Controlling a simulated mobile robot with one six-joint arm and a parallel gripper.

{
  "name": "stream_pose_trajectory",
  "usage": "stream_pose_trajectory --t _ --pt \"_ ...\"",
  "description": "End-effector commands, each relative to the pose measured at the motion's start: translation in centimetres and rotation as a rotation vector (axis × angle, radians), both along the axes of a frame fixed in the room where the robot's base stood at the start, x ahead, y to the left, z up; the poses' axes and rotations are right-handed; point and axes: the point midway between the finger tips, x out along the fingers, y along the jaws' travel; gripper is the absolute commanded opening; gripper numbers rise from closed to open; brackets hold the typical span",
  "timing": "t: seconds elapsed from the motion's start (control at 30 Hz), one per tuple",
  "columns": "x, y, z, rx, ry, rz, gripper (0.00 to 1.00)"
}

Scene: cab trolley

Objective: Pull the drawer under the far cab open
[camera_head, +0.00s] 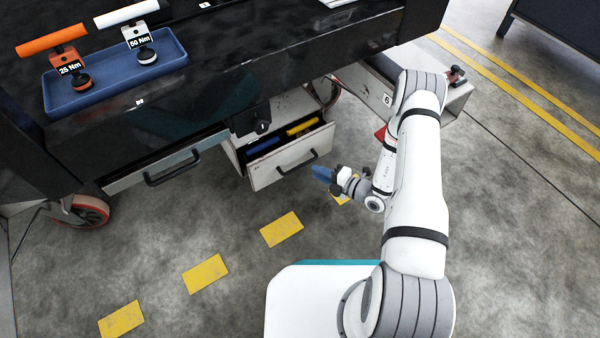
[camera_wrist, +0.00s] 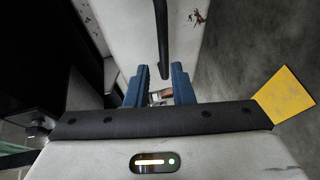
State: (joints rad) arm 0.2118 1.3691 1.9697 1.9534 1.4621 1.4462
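A drawer with a pale, scuffed front (camera_head: 285,174) stands partly open under the dark trolley, in the middle of the head view. A blue item (camera_head: 263,146) and a yellow item (camera_head: 302,127) lie in it. Its black bar handle (camera_head: 297,164) also shows in the wrist view (camera_wrist: 161,45). My gripper (camera_head: 324,174) is just right of and below this front. In the wrist view its blue fingers (camera_wrist: 159,70) are apart, and the handle's lower end appears between their tips; I cannot tell the depth gap. I see no grip on it.
Another drawer with a black handle (camera_head: 172,168) is shut at left. A blue tray (camera_head: 115,72) with two torque tools sits on the trolley top. The floor in front is clear, with yellow marks (camera_head: 205,273).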

Motion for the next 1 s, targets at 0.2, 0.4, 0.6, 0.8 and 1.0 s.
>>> stream_pose_trajectory --t 0.2,0.4,0.6,0.8,1.0 --pt "1.1 1.7 -1.3 0.006 0.012 -0.011 0.21" --pt "2.8 4.5 -1.9 0.007 0.012 -0.011 0.21" --pt "4.0 6.1 -2.1 0.005 0.011 -0.012 0.21" --pt "4.2 6.4 -2.0 0.006 0.012 -0.012 0.21" --pt "4.1 6.4 -2.0 0.006 0.012 -0.012 0.15"
